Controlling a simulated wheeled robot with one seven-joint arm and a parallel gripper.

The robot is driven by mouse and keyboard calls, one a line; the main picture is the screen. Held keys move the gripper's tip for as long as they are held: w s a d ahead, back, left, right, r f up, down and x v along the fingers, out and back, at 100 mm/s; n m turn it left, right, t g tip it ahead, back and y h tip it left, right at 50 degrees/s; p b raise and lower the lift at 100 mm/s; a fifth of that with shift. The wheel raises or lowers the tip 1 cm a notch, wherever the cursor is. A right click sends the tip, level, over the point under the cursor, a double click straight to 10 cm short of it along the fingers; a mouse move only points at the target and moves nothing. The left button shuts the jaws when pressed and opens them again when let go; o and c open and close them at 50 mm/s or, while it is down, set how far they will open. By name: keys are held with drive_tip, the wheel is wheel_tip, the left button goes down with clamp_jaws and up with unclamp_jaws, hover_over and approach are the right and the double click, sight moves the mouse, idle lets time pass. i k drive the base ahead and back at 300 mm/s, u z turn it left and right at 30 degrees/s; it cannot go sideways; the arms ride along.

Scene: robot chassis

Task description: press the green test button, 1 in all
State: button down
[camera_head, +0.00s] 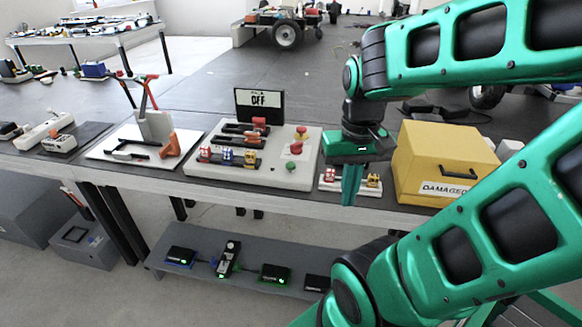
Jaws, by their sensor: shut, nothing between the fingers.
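The green test button (290,166) is a small round button on the right part of a white test panel (259,176), nearest the panel's front edge. A red button (296,148) sits just behind it, and a red-topped button on a yellow base (301,132) is farther back. A small display (259,102) at the back of the panel reads "OFF". My gripper (349,196) points down, right of the panel and apart from the green button. Its fingers are together and empty, in front of a small block set.
A yellow box (445,160) marked "DAMAGED" stands right of my gripper. The small tray (364,190) with red and yellow connectors lies behind the fingers. A white board (105,150) with tools is left of the panel. A lower shelf (240,275) holds several devices.

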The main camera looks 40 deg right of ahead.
sight(290, 166)
drive_tip(key=z, duration=2.15)
drive_tip(key=k, duration=0.95)
drive_tip(key=u, duration=1.1)
drive_tip(key=i, duration=0.5)
drive_tip(key=u, duration=0.05)
